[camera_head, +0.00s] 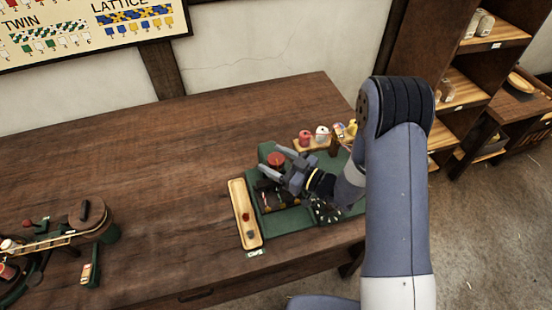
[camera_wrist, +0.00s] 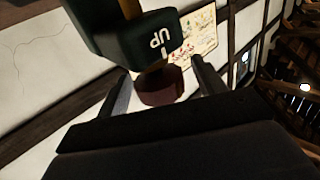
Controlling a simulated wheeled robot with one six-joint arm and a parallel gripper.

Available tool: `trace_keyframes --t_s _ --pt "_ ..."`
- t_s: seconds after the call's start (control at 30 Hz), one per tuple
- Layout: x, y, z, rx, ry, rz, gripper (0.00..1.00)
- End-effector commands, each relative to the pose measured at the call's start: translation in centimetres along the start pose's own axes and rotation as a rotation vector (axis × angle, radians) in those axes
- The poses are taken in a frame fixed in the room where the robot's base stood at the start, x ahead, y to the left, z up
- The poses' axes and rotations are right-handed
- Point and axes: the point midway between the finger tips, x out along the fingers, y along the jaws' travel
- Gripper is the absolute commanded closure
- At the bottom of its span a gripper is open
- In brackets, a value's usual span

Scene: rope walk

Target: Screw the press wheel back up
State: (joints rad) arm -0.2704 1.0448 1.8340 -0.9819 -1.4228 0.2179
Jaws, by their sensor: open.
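The press wheel is a dark red, faceted knob (camera_wrist: 162,88) on the green press. It shows as a red round top (camera_head: 276,159) in the head view. A dark green block (camera_wrist: 135,30) marked "UP" is beside the wheel in the wrist view, with the lettering upside down. My gripper (camera_head: 268,161) is open, with one finger on each side of the wheel. In the wrist view the wheel lies between the two fingers (camera_wrist: 160,72), with gaps showing on both sides. My gripper and arm hide part of the press and its green base (camera_head: 290,219).
A long wooden tray (camera_head: 241,213) with small red pieces lies left of the green base. Coloured spools (camera_head: 321,133) stand behind it. A winding device (camera_head: 91,215) sits at the table's left. The middle of the wooden table (camera_head: 150,150) is clear. Shelves (camera_head: 460,90) stand at right.

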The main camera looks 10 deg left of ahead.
Motion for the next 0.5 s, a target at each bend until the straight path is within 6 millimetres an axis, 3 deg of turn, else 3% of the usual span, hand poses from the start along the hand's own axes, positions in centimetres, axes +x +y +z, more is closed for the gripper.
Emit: trace_keyframes --t_s 0.13,0.5 --pt "-0.02 0.01 0.02 0.0 0.0 0.0 0.35" --pt "-0.04 0.0 0.02 0.0 0.0 0.0 0.65"
